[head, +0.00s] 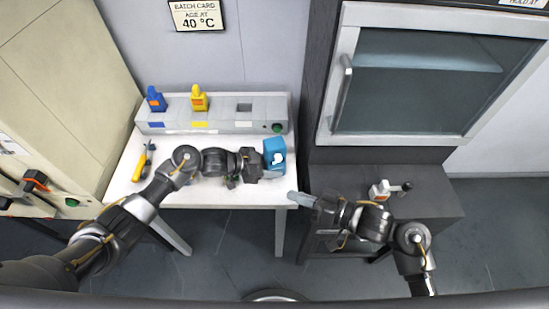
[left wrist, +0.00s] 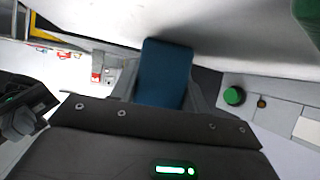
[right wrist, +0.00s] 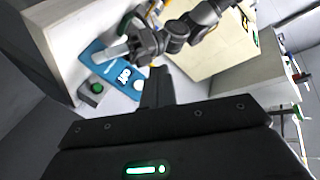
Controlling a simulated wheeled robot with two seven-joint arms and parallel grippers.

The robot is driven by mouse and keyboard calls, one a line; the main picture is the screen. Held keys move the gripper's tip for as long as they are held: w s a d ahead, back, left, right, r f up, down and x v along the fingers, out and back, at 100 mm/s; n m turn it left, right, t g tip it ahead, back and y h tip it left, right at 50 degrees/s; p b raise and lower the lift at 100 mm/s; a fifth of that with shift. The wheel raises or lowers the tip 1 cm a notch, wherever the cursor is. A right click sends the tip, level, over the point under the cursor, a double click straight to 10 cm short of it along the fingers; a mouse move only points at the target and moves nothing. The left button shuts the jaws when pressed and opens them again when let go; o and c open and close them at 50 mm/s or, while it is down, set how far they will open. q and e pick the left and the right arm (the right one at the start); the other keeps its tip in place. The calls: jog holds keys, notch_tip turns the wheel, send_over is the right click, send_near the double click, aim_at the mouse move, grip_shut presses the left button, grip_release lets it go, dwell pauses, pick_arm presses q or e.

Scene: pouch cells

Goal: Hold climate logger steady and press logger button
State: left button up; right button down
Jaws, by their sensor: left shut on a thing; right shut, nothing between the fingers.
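The climate logger is a blue block (head: 274,146) with a white mark on its face, at the right end of the white table. My left gripper (head: 264,160) is shut on it. In the left wrist view the logger (left wrist: 165,75) sits between the two fingers. In the right wrist view the logger (right wrist: 133,90) shows its blue face and white mark, with a left finger across it. I cannot make out a separate button. My right gripper (head: 293,195) is shut and empty, apart from the logger, below and right of it. Its fingers (right wrist: 156,88) point toward the logger in the right wrist view.
A grey station (head: 212,126) with blue and yellow bottles and a green button (head: 277,128) stands behind the logger. Yellow-handled pliers (head: 145,160) lie at the table's left. A glass-door cabinet (head: 420,80) and a dark stand (head: 440,190) are at right.

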aim_at(278, 158)
jog(key=shift+w+r, duration=0.1)
jog(key=shift+r, duration=0.1)
jog(key=w+a, duration=0.2)
jog(key=w, duration=0.6)
jog(key=shift+w+a, duration=0.15)
jog(key=shift+a, duration=0.2)
jog(key=shift+w, duration=0.1)
dwell(1.7)
jog(key=shift+w+a, duration=0.1)
jog(key=shift+w, duration=0.35)
dwell(0.4)
jog(key=shift+s, duration=0.6)
